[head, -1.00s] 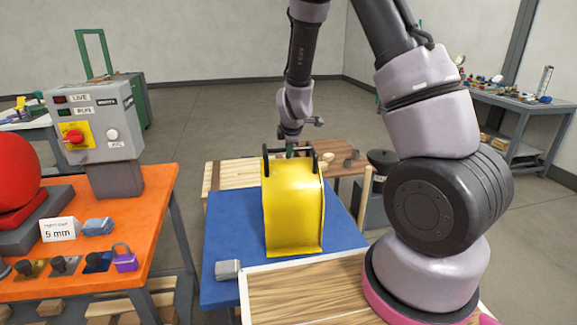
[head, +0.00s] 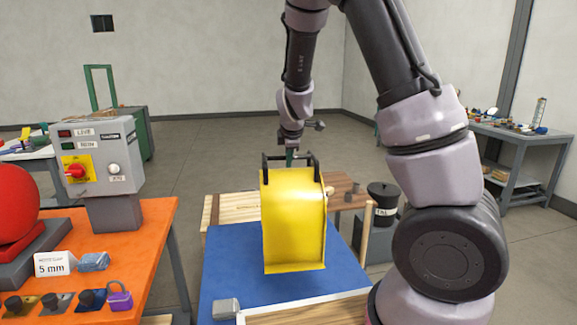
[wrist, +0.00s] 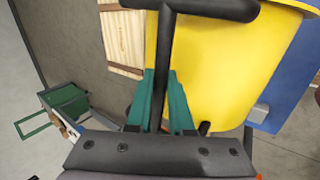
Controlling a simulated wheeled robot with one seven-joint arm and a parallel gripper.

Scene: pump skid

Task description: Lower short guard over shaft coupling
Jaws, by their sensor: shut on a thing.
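I cannot make out the shaft coupling in either view.
An orange bench (head: 140,240) at left holds a control box (head: 95,165), a red rounded body (head: 17,205), a 5 mm sign (head: 52,263) and a purple padlock (head: 119,297). A small grey block (head: 226,307) lies on the blue top. A dark canister (head: 382,195) stands right.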

